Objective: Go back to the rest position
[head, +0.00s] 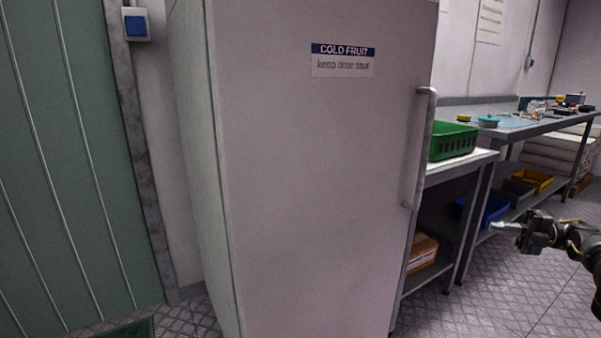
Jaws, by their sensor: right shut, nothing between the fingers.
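My right gripper (506,229) reaches in from the right edge, black with pale fingertips pointing left. It is shut and empty, in the air in front of the lower part of the benches. It is apart from the refrigerator and its handle. My left gripper is not in view. A tall white refrigerator (310,190) fills the middle of the view, with a "COLD FRUIT, keep door shut" label (343,61). Its door looks shut. A long vertical handle (422,150) is on its right side.
A green crate (452,141) stands on a bench right of the refrigerator; a cardboard box (421,252) sits below. A workbench (530,128) with small items stands behind, blue and yellow bins (532,181) beneath. A green panelled wall (70,150) is at left. Patterned floor (480,300) is clear at lower right.

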